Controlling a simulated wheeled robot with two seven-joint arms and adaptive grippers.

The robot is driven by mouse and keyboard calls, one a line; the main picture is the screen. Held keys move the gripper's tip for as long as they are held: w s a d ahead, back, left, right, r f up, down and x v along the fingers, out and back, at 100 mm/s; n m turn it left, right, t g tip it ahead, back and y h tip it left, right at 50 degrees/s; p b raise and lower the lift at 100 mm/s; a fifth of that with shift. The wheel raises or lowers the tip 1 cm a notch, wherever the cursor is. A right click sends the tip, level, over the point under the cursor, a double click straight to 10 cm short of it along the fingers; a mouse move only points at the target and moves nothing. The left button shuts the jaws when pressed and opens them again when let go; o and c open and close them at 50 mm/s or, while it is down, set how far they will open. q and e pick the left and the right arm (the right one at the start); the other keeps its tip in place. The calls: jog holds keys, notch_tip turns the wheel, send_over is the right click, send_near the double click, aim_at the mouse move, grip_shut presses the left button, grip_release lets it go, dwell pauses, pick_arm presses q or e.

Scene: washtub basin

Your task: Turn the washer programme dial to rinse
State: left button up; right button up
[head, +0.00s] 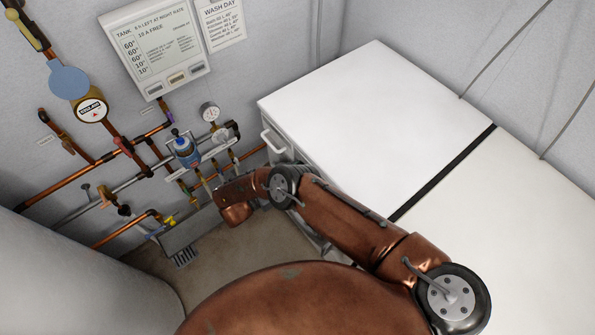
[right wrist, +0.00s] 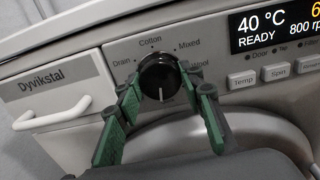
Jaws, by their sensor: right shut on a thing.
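The washer (head: 375,110) is a white machine with a grey front. In the right wrist view its front panel (right wrist: 75,75) carries the black round programme dial (right wrist: 158,75). A white line on the dial points down. The labels Drain, Cotton, Mixed and Wool show around its left, top and right; labels lower down are hidden by my fingers or out of sight. My right gripper (right wrist: 160,108) has its green-padded fingers closed on the dial from either side. In the head view my right arm reaches to the washer's front, and the gripper's fingers are hidden. My left gripper is not in view.
A white handle (right wrist: 52,114) marks the drawer left of the dial. A display (right wrist: 275,28) reads 40 °C READY, with buttons (right wrist: 278,70) below. Copper pipes and valves (head: 130,150) line the wall. A second white machine top (head: 510,220) stands beside the washer.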

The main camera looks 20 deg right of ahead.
jog(key=m+p, duration=0.1)
jog(key=m, duration=0.2)
jog(key=shift+m, duration=0.3)
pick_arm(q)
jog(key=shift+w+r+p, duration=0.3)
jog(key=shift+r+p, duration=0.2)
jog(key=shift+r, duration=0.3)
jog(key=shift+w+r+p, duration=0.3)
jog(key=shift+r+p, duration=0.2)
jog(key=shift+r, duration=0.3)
pick_arm(e)
jog(key=shift+m, duration=1.4)
jog(key=o, duration=1.2)
jog(key=shift+c, duration=0.2)
jog(key=shift+a, duration=0.25)
jog(key=v, duration=0.7)
jog(key=shift+s+d, duration=0.1)
jog(key=shift+s, duration=0.05)
